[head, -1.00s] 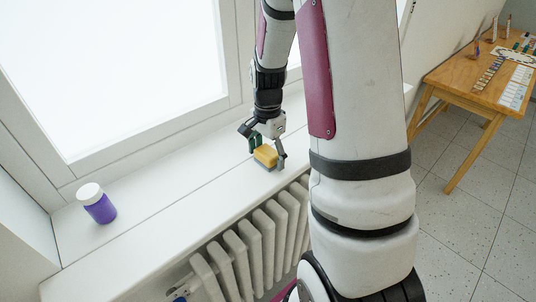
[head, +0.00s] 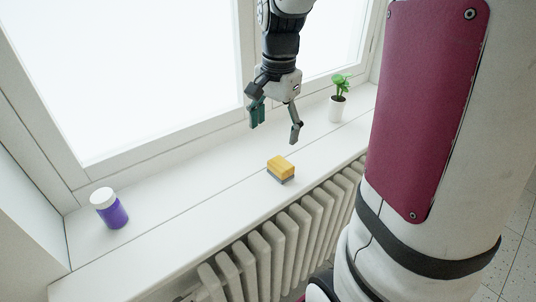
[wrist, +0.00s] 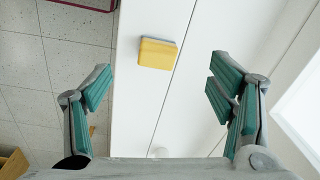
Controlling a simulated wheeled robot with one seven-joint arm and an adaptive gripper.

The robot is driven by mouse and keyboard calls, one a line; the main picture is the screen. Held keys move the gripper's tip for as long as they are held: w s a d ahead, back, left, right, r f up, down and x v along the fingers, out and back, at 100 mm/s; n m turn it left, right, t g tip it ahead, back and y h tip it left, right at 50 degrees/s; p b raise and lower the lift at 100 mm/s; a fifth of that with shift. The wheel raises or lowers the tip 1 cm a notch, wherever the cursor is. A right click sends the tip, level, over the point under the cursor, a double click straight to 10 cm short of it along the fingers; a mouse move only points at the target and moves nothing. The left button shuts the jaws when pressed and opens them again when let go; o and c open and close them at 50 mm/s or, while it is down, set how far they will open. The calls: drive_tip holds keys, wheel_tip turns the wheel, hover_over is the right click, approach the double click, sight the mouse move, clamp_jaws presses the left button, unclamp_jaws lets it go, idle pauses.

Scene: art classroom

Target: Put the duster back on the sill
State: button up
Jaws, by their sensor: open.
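The duster (head: 281,168), a yellow block with a grey underside, rests on the white window sill (head: 190,205) near its front edge. It also shows in the wrist view (wrist: 157,53), lying on the sill ahead of and between the fingers. My gripper (head: 276,122) is open and empty. It hangs above the sill, higher than the duster and apart from it. In the wrist view my gripper (wrist: 165,92) has its green-padded fingers spread wide, with nothing between the tips.
A purple jar with a white lid (head: 110,208) stands on the sill at the left. A potted plant (head: 338,98) stands on the sill to the right, behind my gripper. A white radiator (head: 272,245) is below the sill's front edge. The sill between jar and duster is clear.

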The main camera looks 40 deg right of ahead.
drive_tip(key=s+a+r+n+t, duration=0.2)
drive_tip(key=s+a+r+n, duration=0.1)
drive_tip(key=s+a+n, duration=0.4)
drive_tip(key=s+a+r+n+t, duration=0.2)
drive_tip(key=s+a+r+n, duration=0.1)
drive_tip(key=s+a+n, duration=0.4)
drive_tip(key=shift+s+a+r+n, duration=0.2)
drive_tip(key=shift+s+r+n, duration=0.2)
drive_tip(key=shift+s+n, duration=0.15)
